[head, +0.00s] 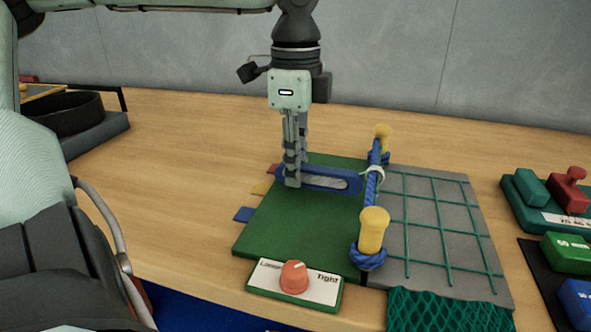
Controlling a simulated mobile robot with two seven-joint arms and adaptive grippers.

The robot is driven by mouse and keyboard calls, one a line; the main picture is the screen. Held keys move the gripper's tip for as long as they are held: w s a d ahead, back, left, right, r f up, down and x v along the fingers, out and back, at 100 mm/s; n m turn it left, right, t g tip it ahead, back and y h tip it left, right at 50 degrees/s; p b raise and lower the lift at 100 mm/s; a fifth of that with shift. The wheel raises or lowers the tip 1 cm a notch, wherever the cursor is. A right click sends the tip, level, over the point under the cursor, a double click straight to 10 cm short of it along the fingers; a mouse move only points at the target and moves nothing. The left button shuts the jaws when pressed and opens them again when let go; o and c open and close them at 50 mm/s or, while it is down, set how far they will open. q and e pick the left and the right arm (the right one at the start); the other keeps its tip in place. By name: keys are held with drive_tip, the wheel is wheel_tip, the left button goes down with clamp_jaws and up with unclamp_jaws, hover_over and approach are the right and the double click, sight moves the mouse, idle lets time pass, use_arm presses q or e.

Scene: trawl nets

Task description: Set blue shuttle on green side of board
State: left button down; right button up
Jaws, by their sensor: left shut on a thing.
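The blue shuttle (335,181) is a long, flat piece with a pale inset, lying over the far part of the board's green side (290,230). My left gripper (294,180) comes down from above and is shut on the shuttle's left end. Whether the shuttle touches the green surface or hangs just above it, I cannot tell. The board's other side (425,270) is grey with a green net grid. A blue rope (371,190) tied to two yellow posts divides the two sides. My right gripper is not in view.
A label with a red knob (294,277) sits at the board's front edge. Green netting (445,310) hangs at the front right. Red and green blocks (568,190) stand at the right. A dark round container (66,112) is at the far left. The table behind the board is clear.

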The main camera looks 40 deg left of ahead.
use_arm(q)
drive_tip(key=shift+f, duration=0.8)
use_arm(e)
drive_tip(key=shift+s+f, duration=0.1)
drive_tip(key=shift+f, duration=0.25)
use_arm(q)
drive_tip(key=shift+f, duration=0.1)
drive_tip(key=c, duration=1.5)
unclamp_jaws()
drive_tip(key=shift+o, duration=0.2)
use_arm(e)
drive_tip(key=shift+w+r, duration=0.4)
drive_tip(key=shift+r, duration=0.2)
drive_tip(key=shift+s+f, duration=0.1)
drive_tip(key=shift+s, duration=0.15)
